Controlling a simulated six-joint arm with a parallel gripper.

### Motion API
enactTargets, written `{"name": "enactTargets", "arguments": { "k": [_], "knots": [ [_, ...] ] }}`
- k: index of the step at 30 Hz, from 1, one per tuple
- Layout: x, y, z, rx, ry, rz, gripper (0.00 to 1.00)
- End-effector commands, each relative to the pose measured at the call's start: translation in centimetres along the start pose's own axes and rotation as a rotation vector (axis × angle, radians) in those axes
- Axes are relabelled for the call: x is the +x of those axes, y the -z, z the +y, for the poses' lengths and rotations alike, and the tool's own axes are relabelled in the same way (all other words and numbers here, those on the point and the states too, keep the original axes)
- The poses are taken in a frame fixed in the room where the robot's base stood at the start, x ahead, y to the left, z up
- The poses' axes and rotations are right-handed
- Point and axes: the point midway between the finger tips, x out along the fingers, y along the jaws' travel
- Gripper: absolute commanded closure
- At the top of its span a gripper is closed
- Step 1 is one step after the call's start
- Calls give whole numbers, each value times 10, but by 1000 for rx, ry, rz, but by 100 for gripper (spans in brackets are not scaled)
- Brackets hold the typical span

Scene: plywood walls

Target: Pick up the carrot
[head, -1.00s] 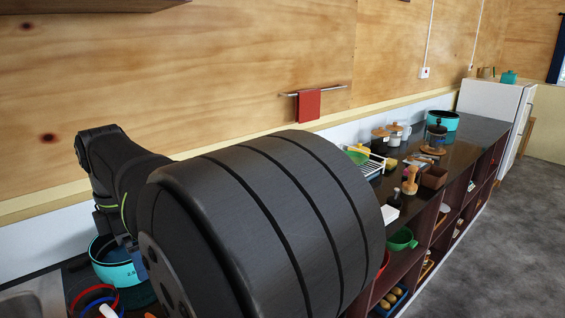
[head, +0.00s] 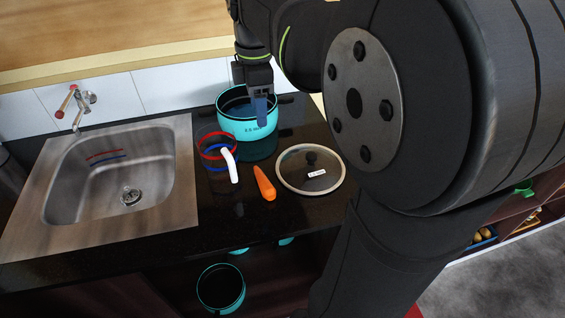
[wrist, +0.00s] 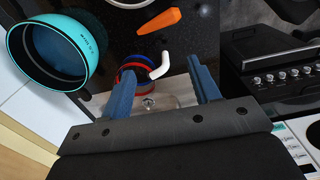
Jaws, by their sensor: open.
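The orange carrot (head: 264,183) lies on the dark countertop (head: 215,215), between a white bent object and a glass lid. In the wrist view the carrot (wrist: 158,21) lies at the top, beyond my fingertips and apart from them. My gripper (head: 262,118) hangs in front of the teal pot in the head view, higher and further back than the carrot. In the wrist view my gripper (wrist: 160,66) shows two blue fingers spread wide, with nothing held between them.
The teal pot (head: 248,127) stands behind the carrot. A sink (head: 105,165) is further left. Counter in front of the carrot is clear.

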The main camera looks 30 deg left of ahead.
Motion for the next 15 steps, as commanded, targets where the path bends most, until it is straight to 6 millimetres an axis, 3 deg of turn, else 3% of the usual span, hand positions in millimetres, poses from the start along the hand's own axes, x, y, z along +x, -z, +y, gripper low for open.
{"name": "enactTargets", "arguments": {
  "k": [5, 15],
  "knots": [
    [10, 3, 10, 179, 53, -13, 44],
    [46, 11, 40, 839, 209, -138, 44]
  ]
}}
